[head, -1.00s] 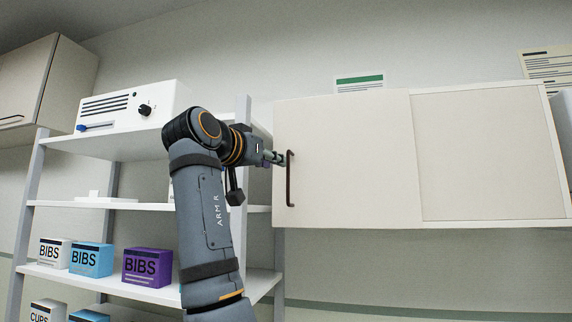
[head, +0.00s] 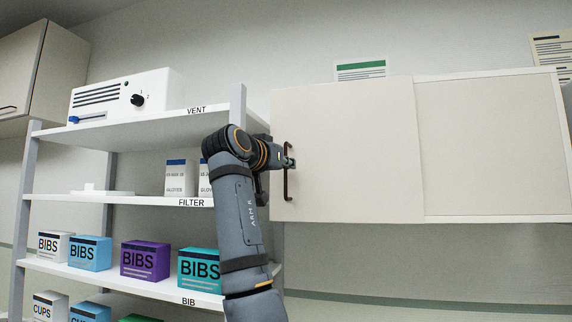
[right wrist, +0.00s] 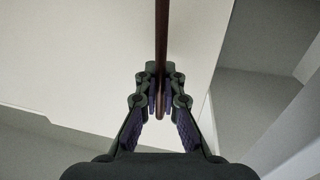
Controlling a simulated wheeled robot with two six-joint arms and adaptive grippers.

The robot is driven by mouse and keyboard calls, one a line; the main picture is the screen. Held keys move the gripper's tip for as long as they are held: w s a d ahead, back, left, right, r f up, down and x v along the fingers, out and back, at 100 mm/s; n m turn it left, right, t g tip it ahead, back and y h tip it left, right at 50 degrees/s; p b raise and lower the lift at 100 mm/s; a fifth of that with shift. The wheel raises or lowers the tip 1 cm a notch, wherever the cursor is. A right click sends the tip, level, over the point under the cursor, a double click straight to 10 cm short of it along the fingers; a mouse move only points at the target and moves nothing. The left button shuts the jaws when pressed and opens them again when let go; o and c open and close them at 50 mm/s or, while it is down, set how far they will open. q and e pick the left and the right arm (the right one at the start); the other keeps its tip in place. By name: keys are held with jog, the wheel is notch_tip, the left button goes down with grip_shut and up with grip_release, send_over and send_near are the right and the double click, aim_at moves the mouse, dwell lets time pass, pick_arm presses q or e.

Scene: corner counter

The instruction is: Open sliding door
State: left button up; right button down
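The cream sliding door (head: 350,150) is the left front panel of a wall cabinet. Its dark upright bar handle (head: 288,188) is near the door's left edge. My right gripper (head: 290,162) is at the middle of the handle. In the right wrist view the handle (right wrist: 162,40) runs down between the fingertips of my right gripper (right wrist: 160,95), which are closed in on it from both sides. The door stands at the left of the cabinet, in front of the edge of the right panel (head: 490,145). My left gripper is out of view.
A shelf rack (head: 150,199) stands left of the cabinet, close to my right arm. It holds a white vent box (head: 120,95), glove boxes and several bibs boxes. A sign (head: 361,70) hangs behind the cabinet top. The space below the cabinet is clear.

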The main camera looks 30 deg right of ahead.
dwell(0.3)
jog(key=s+d+b, duration=0.1)
jog(key=s+d, duration=0.1)
jog(key=s+d+b, duration=0.2)
jog(key=s, duration=0.1)
jog(key=s+d+b, duration=0.2)
jog(key=s+d, duration=0.1)
jog(key=shift+s+f, duration=0.1)
jog(key=shift+f, duration=0.2)
jog(key=b, duration=0.4)
send_near(405, 161)
jog(key=x, duration=0.5)
jog(key=shift+d, duration=0.1)
jog(key=c, duration=1.5)
grip_release()
jog(key=shift+s, duration=0.1)
